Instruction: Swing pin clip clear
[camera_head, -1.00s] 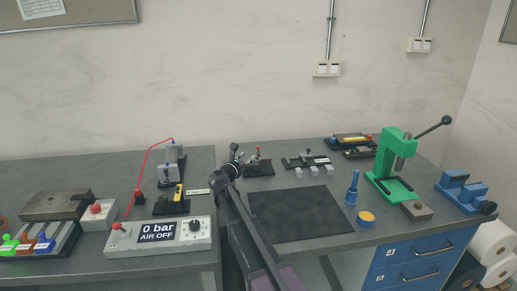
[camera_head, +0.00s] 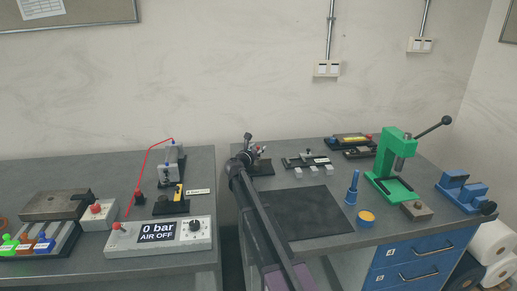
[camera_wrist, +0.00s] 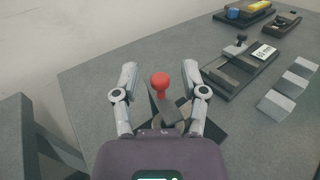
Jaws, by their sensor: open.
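In the wrist view a small device with a red ball knob (camera_wrist: 161,80) on a short red stem stands on a dark base (camera_wrist: 210,132). A grey bar runs below the knob. My gripper (camera_wrist: 160,84) is open, its two fingers on either side of the knob with gaps on both sides. I cannot tell from this view how far the fingertips are above or short of it. In the head view my gripper (camera_head: 250,142) is over the same device (camera_head: 263,169), hiding much of it. I cannot make out for sure which part is the pin clip.
Right of it stands a black plate with a small clamp (camera_wrist: 238,49) and a white label, beside several pale blocks (camera_wrist: 276,104). A dark mat (camera_head: 300,213) lies in front. A green press (camera_head: 395,165) stands further right. A gap separates the left table (camera_head: 190,265).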

